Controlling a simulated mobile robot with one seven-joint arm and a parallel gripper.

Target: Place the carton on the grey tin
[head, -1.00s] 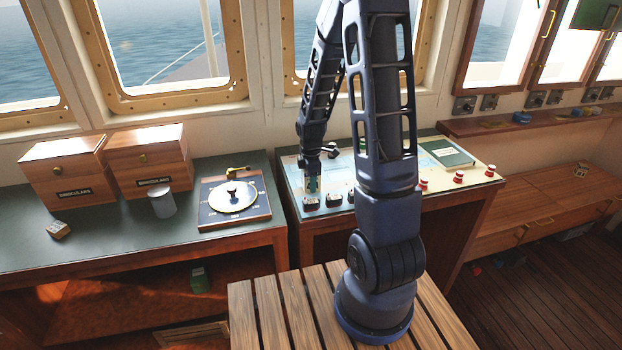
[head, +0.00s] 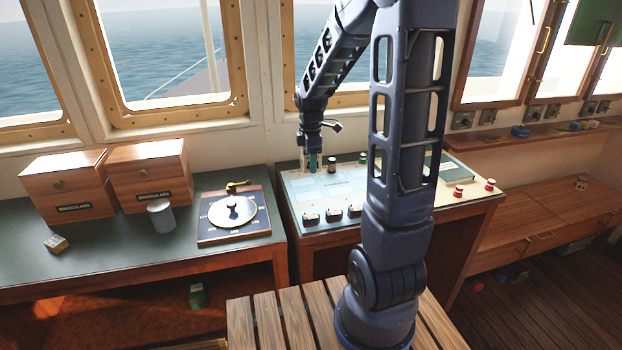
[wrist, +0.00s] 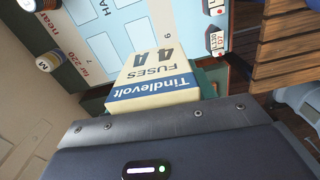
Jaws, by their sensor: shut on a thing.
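My gripper (head: 312,165) is above the chart desk in the head view, its teal fingers pointing down. It is shut on a carton (wrist: 150,88), a cream box with a blue band reading "Tindlevolt 4A FUSES" in the wrist view. In the head view I cannot make out the carton clearly. The grey tin (head: 161,217) is an upright cylinder on the dark green left desk, in front of the binocular boxes and well to the left of my gripper.
Two wooden binocular boxes (head: 66,188) stand behind the tin. A small box (head: 56,243) sits at left. Black-and-white items (head: 333,214) line the chart desk's front.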

